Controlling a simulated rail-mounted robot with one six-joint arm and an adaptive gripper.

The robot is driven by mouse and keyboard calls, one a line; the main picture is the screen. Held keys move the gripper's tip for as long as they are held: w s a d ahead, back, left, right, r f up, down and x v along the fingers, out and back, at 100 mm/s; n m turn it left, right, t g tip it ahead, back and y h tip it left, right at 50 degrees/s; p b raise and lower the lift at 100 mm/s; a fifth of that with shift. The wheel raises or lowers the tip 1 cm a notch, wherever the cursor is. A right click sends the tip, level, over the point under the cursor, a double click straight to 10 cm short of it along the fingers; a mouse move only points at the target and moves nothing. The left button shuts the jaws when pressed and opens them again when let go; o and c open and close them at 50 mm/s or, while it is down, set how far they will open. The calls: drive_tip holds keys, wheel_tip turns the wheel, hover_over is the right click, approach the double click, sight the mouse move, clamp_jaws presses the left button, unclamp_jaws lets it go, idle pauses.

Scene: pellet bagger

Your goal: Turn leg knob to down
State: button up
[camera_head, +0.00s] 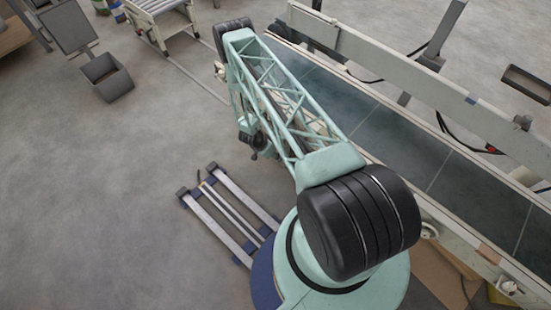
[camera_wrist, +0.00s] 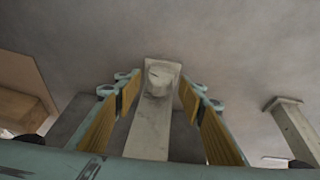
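In the wrist view, a pale, worn leg (camera_wrist: 152,128) runs up the middle of the picture. A rounded, pale, knob-like part (camera_wrist: 160,72) sits at its far end, against a flat plate. My gripper (camera_wrist: 160,88) is open, with one tan-padded finger on each side of the leg. Gaps show between the pads and the leg, and nothing is held. The knob part appears between or just beyond the fingertips; the exact depth is hard to tell.
A second pale post (camera_wrist: 295,130) stands at the right in the wrist view, and a brown box-like shape (camera_wrist: 22,85) is at the left. In the head view a long conveyor (camera_head: 400,140) runs along the right. A grey bin (camera_head: 106,78) stands upper left; floor between is open.

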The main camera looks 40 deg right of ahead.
drive_tip(key=shift+x, duration=1.25)
drive_tip(key=c, duration=0.8)
drive_tip(key=shift+c, duration=0.2)
drive_tip(key=shift+w+f+n+g, duration=0.15)
drive_tip(key=shift+n+g, duration=0.1)
drive_tip(key=shift+g, duration=0.9)
drive_tip(key=shift+w+r+n+g, duration=0.1)
drive_tip(key=shift+w+n+g, duration=0.15)
drive_tip(key=shift+g, duration=0.9)
drive_tip(key=shift+w+f+n+g+h, duration=0.1)
drive_tip(key=shift+n+g+h, duration=0.15)
drive_tip(key=shift+g, duration=0.7)
drive_tip(key=shift+f+n+g+h, duration=0.15)
drive_tip(key=shift+g+h, duration=0.2)
drive_tip(key=shift+g, duration=0.6)
drive_tip(key=shift+r, duration=0.1)
